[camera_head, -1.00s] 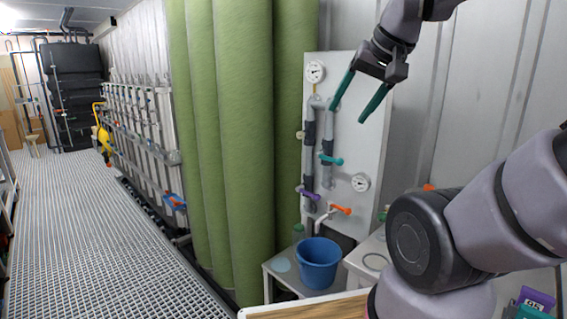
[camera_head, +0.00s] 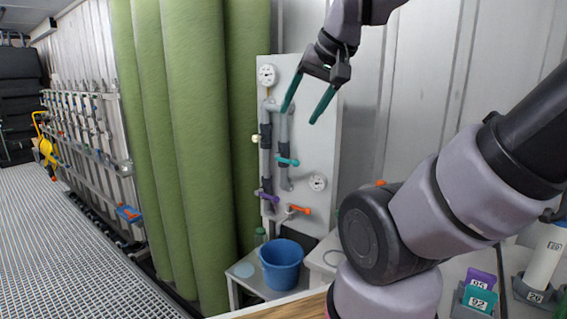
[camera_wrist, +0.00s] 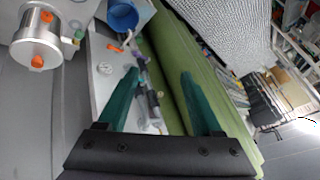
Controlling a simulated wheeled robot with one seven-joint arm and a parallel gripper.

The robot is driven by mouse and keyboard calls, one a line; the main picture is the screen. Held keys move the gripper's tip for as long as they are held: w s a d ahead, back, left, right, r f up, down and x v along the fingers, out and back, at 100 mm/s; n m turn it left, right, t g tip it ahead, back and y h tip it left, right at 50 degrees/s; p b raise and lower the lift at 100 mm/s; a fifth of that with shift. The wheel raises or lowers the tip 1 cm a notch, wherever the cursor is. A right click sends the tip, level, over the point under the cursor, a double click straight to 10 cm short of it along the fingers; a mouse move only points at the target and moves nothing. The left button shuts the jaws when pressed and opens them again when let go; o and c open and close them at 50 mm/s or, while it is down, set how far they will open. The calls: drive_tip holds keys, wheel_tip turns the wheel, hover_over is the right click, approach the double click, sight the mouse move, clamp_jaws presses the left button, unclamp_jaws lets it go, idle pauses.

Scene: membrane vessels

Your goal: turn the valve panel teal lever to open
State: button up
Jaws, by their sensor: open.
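The white valve panel (camera_head: 318,150) stands upright against the wall, with grey pipes, two gauges and coloured levers. The teal lever (camera_head: 288,161) sits on the right-hand pipe and points to the right, roughly level. A purple lever (camera_head: 268,198) and an orange lever (camera_head: 299,210) are lower on the panel. My gripper (camera_head: 300,108) is open and empty, above the teal lever in the head view, touching no lever that I can see.
A blue bucket (camera_head: 281,266) stands on a low stand below the panel. A steel vessel (camera_wrist: 36,40) shows in the wrist view. The grating floor (camera_head: 60,240) at left is clear.

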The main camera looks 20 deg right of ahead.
idle(0.3)
drive_tip(key=c, duration=0.4)
drive_tip(key=shift+w+f, duration=0.15)
drive_tip(key=shift+f, duration=0.05)
drive_tip(key=c, duration=0.5)
drive_tip(key=w+d+f+n+g+h, duration=0.1)
drive_tip(key=w+f+n, duration=0.1)
drive_tip(key=w+d+f+n+g+h, duration=0.1)
drive_tip(key=w+d+f+n+g, duration=0.1)
drive_tip(key=f, duration=0.1)
drive_tip(key=w+d+f+n+g+h, duration=0.1)
drive_tip(key=w+f+n+g+h, duration=0.1)
drive_tip(key=f+n, duration=0.1)
drive_tip(key=shift+w+d+f, duration=0.15)
drive_tip(key=shift+d, duration=0.15)
clamp_jaws()
drive_tip(key=n+t+h, duration=0.6)
drive_tip(key=n+h, duration=0.4)
drive_tip(key=n, duration=1.2)
approach(285, 160)
wheel_tip(285, 160, down, 6)
drive_tip(key=s, duration=0.1)
drive_tip(key=w+d+r, duration=0.1)
drive_tip(key=w+d, duration=0.3)
drive_tip(key=d, duration=0.3)
drive_tip(key=shift+w, duration=0.4)
